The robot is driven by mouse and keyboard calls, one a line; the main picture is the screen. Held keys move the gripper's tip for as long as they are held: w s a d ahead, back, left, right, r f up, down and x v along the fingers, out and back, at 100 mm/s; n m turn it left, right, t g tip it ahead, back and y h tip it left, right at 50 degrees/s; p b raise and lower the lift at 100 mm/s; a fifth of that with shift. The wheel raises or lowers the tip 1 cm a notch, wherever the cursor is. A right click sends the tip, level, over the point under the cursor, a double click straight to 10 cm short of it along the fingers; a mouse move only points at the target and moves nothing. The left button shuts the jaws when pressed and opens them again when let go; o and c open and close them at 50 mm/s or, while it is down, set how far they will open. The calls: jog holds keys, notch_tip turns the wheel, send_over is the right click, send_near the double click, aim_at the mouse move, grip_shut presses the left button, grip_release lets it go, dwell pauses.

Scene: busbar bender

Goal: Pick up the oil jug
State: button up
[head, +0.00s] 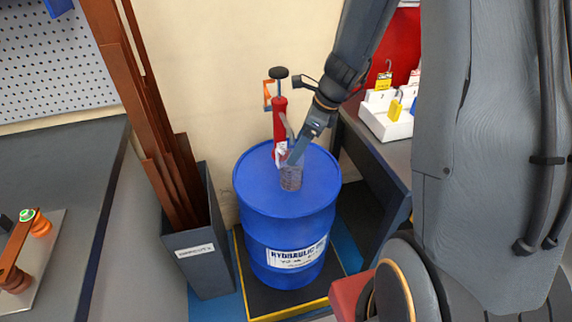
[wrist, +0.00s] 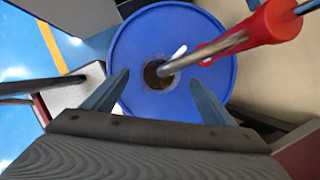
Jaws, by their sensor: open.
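A small grey, mesh-like vessel that looks like the oil jug (head: 291,178) stands on top of the blue drum (head: 288,216). In the wrist view the jug (wrist: 154,84) shows a dark brown round opening, with the metal spout of a red hand pump (wrist: 262,28) crossing over it. My gripper (head: 291,159) reaches down from the upper right to just above the jug in the head view. In the wrist view my gripper (wrist: 160,77) is open and empty, with one finger on each side of the jug. I cannot tell how far the fingertips are above it.
The red pump (head: 279,125) with its orange crank stands at the drum's back edge, close to my gripper. A grey bin (head: 200,255) of long brown bars is left of the drum. A bench with a white tray (head: 387,119) of padlocks is at the right.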

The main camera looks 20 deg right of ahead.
jog(key=x, duration=0.7)
jog(key=shift+d+f, duration=0.15)
jog(key=shift+f, duration=0.25)
jog(key=c, duration=1.4)
jog(key=shift+c, duration=0.2)
jog(key=shift+r, duration=0.25)
jog(key=s+d+r+b, duration=0.1)
jog(key=s+d, duration=0.3)
jog(key=d, duration=0.3)
jog(key=s+d+r+b, duration=0.2)
jog(key=s+d, duration=0.3)
jog(key=d, duration=0.3)
jog(key=shift+s, duration=0.2)
